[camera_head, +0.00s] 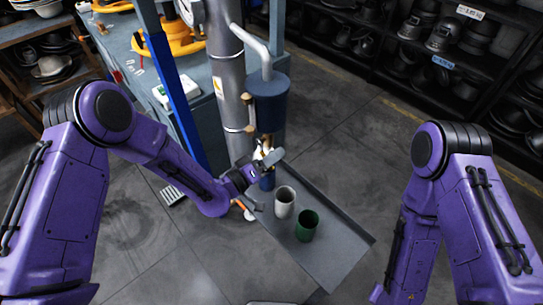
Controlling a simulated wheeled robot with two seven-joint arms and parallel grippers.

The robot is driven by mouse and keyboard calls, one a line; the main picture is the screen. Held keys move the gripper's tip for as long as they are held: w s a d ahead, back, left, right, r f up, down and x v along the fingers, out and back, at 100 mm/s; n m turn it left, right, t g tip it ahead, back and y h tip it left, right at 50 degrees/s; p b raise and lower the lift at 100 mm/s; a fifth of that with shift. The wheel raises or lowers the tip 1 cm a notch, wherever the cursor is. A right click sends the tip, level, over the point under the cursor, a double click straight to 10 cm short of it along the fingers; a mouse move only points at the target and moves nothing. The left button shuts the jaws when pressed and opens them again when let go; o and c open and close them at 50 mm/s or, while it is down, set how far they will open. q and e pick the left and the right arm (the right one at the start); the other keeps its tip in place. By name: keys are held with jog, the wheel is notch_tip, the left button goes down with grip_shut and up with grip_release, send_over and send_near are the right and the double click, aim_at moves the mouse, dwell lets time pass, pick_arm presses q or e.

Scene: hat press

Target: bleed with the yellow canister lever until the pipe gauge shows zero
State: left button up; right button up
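A dark blue canister (268,104) is fixed beside the tall grey pipe (227,75), with a pale bent pipe entering its top. A tan handle-like part (248,112) is on its left side. Small pale and yellowish parts (264,147) show below the canister, partly hidden by my gripper; I cannot tell which part is the lever. A round white gauge (187,10) is cut by the top edge, and its reading is illegible. My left gripper (269,181) is just below the canister, its fingers apart. My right gripper is outside the picture.
A grey tray shelf (335,257) below the canister holds a white cup (285,200), a green cup (307,226) and a blue cup (267,182) close to my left gripper. A blue post (178,95) stands beside my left arm. Hat shelves (480,55) line the back right.

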pick_arm(q)
jog(key=b+v, duration=0.3)
jog(key=v, duration=0.7)
jog(key=shift+s+a, duration=0.2)
